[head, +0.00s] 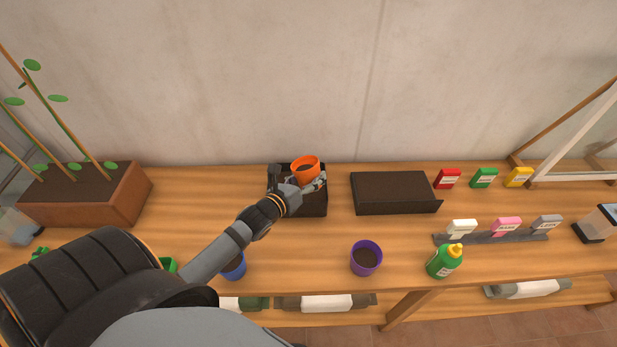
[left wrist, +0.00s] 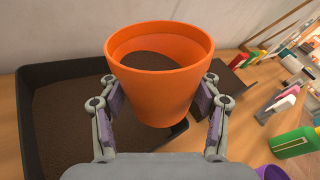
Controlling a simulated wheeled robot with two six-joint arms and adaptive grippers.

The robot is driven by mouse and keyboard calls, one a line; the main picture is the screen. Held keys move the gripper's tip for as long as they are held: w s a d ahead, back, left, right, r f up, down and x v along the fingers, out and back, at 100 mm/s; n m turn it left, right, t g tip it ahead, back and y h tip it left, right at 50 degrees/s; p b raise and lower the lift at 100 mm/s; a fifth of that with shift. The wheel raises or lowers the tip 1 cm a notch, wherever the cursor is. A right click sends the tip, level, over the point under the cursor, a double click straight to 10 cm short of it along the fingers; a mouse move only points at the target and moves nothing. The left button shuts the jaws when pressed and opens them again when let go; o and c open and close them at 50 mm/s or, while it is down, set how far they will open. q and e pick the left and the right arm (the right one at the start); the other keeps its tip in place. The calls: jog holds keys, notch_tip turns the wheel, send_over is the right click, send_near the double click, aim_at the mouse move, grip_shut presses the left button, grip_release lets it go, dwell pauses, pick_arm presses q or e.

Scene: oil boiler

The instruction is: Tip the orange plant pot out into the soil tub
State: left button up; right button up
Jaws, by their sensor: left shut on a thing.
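The orange plant pot (head: 306,168) is held upright by my left gripper (head: 308,186) and has dark soil inside. In the left wrist view, the pot (left wrist: 160,85) sits between the two fingers of the gripper (left wrist: 160,112), whose pads press on its sides. The black soil tub (head: 318,212) stands at the back of the bench, below the pot. In the left wrist view the tub (left wrist: 28,125) holds dark soil and lies below and behind the pot; part of it is hidden by the pot and gripper. My right gripper is not in view.
A dark flat tray (head: 393,190) stands right of the tub. A purple pot (head: 366,257), a blue pot (head: 234,267) and a green bottle (head: 444,262) are near the front edge. A brown planter (head: 88,195) stands at left. Seed packets (head: 484,178) are at right.

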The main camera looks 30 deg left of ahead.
pick_arm(q)
jog(key=shift+d+n+b, duration=0.15)
jog(key=shift+n+b, duration=0.15)
jog(key=shift+n, duration=0.2)
jog(key=shift+d+r+n+h, duration=0.1)
jog(key=shift+r+n+h, duration=0.15)
jog(key=shift+n, duration=0.25)
jog(key=shift+d+n+g+h+b, duration=0.1)
jog(key=shift+n+g+h+b, duration=0.2)
jog(key=shift+n, duration=0.6)
jog(key=shift+d+n+h+b, duration=0.1)
jog(key=shift+n+h+b, duration=0.2)
jog(key=shift+n, duration=0.1)
jog(key=shift+r, duration=0.1)
